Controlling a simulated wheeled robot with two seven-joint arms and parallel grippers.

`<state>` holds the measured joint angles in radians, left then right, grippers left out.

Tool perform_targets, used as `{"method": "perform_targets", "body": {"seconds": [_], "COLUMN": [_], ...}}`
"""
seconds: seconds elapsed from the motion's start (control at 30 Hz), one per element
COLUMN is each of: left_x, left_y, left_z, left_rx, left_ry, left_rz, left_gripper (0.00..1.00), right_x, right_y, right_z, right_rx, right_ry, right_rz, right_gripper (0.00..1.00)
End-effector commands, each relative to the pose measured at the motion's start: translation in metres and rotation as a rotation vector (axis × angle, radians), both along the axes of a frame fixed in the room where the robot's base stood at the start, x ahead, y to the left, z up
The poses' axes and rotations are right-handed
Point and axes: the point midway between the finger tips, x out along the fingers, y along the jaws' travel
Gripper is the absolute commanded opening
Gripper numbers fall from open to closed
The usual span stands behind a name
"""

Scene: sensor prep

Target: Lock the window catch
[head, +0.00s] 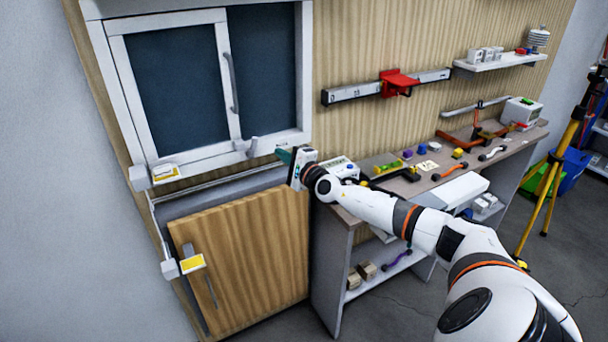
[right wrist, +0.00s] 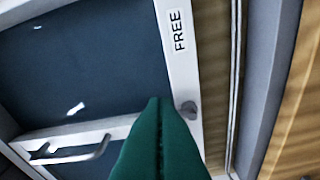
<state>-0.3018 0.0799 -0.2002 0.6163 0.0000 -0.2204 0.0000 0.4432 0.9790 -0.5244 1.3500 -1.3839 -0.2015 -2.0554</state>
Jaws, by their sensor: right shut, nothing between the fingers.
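The window (head: 170,85) has a white frame, dark panes and a vertical grey handle (head: 232,82). The grey catch (head: 247,147) is on the lower frame, near the foot of the sash's handle side. My right gripper (head: 283,156) is shut and empty, its green fingers pointing left just to the right of the catch. In the right wrist view the shut green fingers (right wrist: 156,110) point towards the window, with the grey catch (right wrist: 188,110) close beside their tips; contact cannot be told. A label (right wrist: 178,30) there reads FREE. My left gripper is out of view.
A wooden cabinet door (head: 245,250) is below the window. A workbench with small tools (head: 430,165) stands at the right, under a wall rail (head: 350,92) with a red clamp. A yellow tripod (head: 555,190) stands at the far right.

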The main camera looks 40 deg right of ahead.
Motion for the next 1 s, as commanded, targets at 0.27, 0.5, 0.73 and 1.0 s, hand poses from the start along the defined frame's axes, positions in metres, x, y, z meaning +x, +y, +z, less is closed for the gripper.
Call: {"method": "perform_targets", "body": {"seconds": [0.27, 0.5, 0.73, 1.0], "left_x": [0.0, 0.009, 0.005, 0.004], "left_y": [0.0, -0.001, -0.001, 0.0], "left_z": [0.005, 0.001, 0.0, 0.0], "left_rx": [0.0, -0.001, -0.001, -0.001], "left_ry": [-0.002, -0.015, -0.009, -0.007], "left_rz": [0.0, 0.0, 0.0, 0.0], "left_gripper": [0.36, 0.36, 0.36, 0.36], "right_x": [-0.054, -0.077, -0.081, -0.08], "right_y": [0.002, 0.003, 0.004, 0.003], "right_z": [-0.001, -0.002, -0.001, -0.001], "right_rx": [-0.003, -0.001, 0.001, 0.001], "right_ry": [0.003, 0.0, -0.002, -0.002], "right_rz": [0.001, -0.001, 0.0, -0.001], "right_gripper": [0.0, 0.0, 0.0, 0.0]}}
